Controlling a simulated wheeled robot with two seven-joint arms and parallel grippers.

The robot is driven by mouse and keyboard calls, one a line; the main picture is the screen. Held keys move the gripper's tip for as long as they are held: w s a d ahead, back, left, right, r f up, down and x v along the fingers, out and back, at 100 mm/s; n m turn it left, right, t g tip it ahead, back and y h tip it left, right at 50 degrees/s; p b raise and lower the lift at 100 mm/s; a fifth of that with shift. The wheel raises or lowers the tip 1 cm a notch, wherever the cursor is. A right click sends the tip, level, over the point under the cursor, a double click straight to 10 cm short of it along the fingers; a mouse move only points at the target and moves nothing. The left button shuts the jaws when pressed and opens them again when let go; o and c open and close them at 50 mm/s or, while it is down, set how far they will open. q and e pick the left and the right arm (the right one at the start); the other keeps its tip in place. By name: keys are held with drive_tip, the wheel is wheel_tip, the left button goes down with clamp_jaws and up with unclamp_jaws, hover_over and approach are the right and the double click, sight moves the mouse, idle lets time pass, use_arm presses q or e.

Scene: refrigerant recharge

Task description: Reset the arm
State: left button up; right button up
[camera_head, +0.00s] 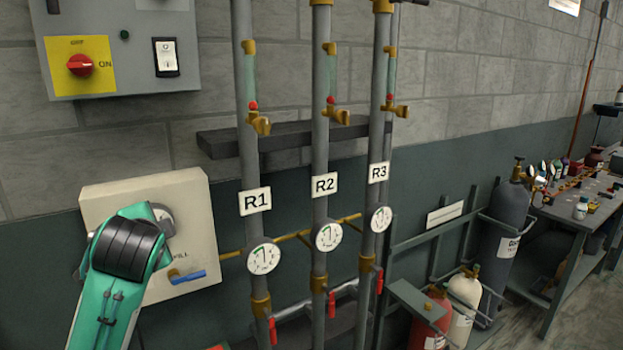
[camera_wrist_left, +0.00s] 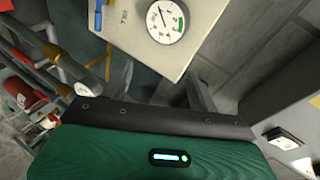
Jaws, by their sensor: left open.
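My left arm (camera_head: 122,268), green with a black joint, comes up from the bottom left of the head view. It stands in front of the pale box (camera_head: 185,205) on the wall. In the left wrist view my left gripper (camera_wrist_left: 152,116) shows as a green housing with a dark front edge. I see nothing held in it, and its fingertips cannot be made out clearly. The box's gauge (camera_wrist_left: 165,20) and blue handle (camera_wrist_left: 98,16) face it, apart from it. In the head view the arm partly hides the gauge, and the blue handle (camera_head: 187,276) shows. My right gripper is out of view.
Pipes labelled R1 (camera_head: 255,201), R2 (camera_head: 324,185) and R3 (camera_head: 378,172) carry gauges and valves right of the box. A switch panel (camera_head: 120,45) is above. Gas cylinders (camera_head: 503,240) and a workbench (camera_head: 570,213) stand at right. Some floor is bare at lower right.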

use_arm(q)
drive_tip(key=s+d+f+n+g+h, duration=0.1)
drive_tip(key=s+f, duration=0.3)
drive_tip(key=f, duration=0.5)
drive_tip(key=s+d+f+n+g+h, duration=0.1)
drive_tip(key=s+d+f+g, duration=0.15)
drive_tip(key=f, duration=0.55)
drive_tip(key=s+f+n+g+h, duration=0.1)
drive_tip(key=s+f, duration=0.3)
drive_tip(key=f, duration=0.5)
drive_tip(key=s+d+f+n+g+h, duration=0.1)
drive_tip(key=s+f+n+g, duration=0.1)
drive_tip(key=s+f, duration=0.45)
drive_tip(key=s+d+f+n+g, duration=0.1)
drive_tip(key=s+f+n, duration=0.15)
drive_tip(key=s, duration=0.65)
drive_tip(key=s+d+f+n+g+h, duration=0.1)
drive_tip(key=s+f+g, duration=0.1)
drive_tip(key=s+f, duration=0.5)
wheel_tip(320, 180, down, 31)
drive_tip(key=s+g, duration=0.1)
drive_tip(key=s, duration=0.2)
drive_tip(key=s+a+f+g, duration=0.1)
drive_tip(key=s+a+f, duration=0.2)
drive_tip(key=s+f, duration=1.5)
drive_tip(key=shift+s+f, duration=0.3)
drive_tip(key=shift+f, duration=0.1)
